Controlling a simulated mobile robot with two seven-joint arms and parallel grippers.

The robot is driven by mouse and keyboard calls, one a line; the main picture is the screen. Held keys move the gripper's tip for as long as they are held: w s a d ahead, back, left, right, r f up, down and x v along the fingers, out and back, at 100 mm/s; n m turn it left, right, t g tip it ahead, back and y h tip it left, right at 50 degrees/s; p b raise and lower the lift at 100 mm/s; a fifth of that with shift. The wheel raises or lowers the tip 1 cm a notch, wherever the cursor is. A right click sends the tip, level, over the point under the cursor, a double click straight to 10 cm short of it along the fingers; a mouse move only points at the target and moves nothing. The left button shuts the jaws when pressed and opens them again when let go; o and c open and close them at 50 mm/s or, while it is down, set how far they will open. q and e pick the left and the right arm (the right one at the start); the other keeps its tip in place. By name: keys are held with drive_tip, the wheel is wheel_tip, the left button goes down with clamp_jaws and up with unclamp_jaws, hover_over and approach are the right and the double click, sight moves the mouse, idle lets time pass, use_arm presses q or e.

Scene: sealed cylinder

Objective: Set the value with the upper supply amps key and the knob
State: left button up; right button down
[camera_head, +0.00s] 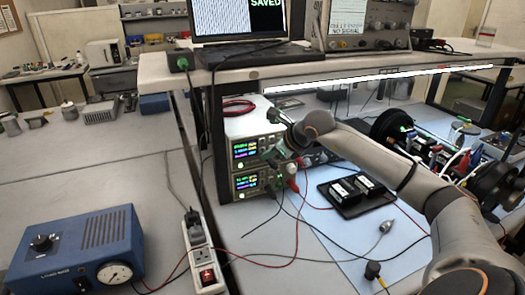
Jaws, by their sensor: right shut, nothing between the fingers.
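Two bench power supplies stand stacked under the shelf. The upper supply (244,149) has a lit display with green and coloured digits, too small to read. The lower supply (247,183) also has a lit display. My right arm reaches in from the lower right. My right gripper (273,153) is shut and empty at the right part of the upper supply's front. It and the wrist cover much of that panel, so I cannot make out the amps key or the knob, nor whether the fingertips touch. My left gripper is not in view.
Red and black leads run from the supplies across the bench. A black tray (350,193) with dark modules lies to the right on a blue mat (345,250). A power strip (201,255) and a blue box with dial (80,250) are at left. The shelf (300,66) hangs above.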

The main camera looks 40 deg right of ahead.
drive_tip(key=shift+w+d, duration=0.1)
drive_tip(key=shift+w, duration=0.25)
drive_tip(key=shift+w+d, duration=0.1)
drive_tip(key=shift+w, duration=0.25)
idle(0.6)
drive_tip(key=shift+s+a+b, duration=0.25)
drive_tip(key=shift+s+b, duration=0.2)
drive_tip(key=shift+s, duration=0.3)
drive_tip(key=s+b, duration=0.1)
drive_tip(key=b, duration=0.1)
drive_tip(key=s+a+b, duration=0.1)
drive_tip(key=s, duration=0.1)
drive_tip(key=s+b, duration=0.1)
drive_tip(key=b, duration=0.1)
drive_tip(key=shift+s+a+b, duration=0.25)
drive_tip(key=shift+s+b, duration=0.1)
drive_tip(key=shift+s, duration=0.05)
